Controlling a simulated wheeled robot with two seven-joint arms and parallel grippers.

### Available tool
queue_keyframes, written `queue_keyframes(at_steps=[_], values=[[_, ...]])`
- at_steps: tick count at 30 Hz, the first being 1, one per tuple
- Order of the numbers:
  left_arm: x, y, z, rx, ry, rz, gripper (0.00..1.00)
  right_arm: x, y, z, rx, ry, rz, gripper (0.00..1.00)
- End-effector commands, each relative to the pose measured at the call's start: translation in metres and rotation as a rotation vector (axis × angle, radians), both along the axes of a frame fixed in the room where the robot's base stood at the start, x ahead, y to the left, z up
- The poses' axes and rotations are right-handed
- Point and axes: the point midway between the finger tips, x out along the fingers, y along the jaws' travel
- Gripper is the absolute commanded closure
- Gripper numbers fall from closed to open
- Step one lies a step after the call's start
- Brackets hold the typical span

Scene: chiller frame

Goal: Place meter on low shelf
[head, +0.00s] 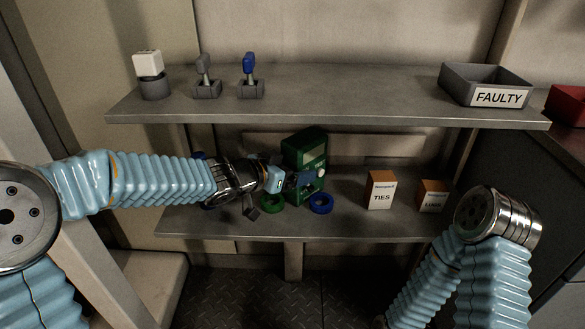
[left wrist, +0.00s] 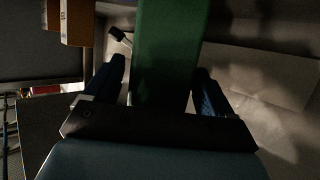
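The meter, a green box with a pale dial (head: 306,152), is upright at the low shelf (head: 358,222), near its middle. Its lower left part is hidden by my left gripper (head: 293,181), so contact with the shelf is hard to see. In the left wrist view the green meter (left wrist: 165,50) lies between the two dark fingers of my left gripper (left wrist: 157,88). It is close to the right finger, and a narrow gap shows at the left finger, so the gripper looks open around it. My right gripper is out of the head view.
A TIES box (head: 381,190) and another box (head: 432,195) stand right. The upper shelf (head: 330,107) overhangs, bearing a FAULTY tray (head: 486,86), two levers and a white-topped item (head: 150,75).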

Motion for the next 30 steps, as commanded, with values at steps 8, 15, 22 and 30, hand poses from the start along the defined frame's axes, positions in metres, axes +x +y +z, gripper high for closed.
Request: queue_keyframes(at_steps=[8,15,22,30], values=[[0.0,0.0,0.0,0.0,0.0,0.0,0.06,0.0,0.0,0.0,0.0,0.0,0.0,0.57],[-0.011,0.012,0.014,-0.002,-0.001,0.002,0.06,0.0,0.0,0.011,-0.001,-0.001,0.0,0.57],[-0.047,0.048,0.035,0.001,-0.001,0.004,0.06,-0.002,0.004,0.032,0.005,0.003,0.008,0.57],[-0.076,0.075,0.047,0.0,-0.001,0.002,0.06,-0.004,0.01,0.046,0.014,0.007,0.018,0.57]])
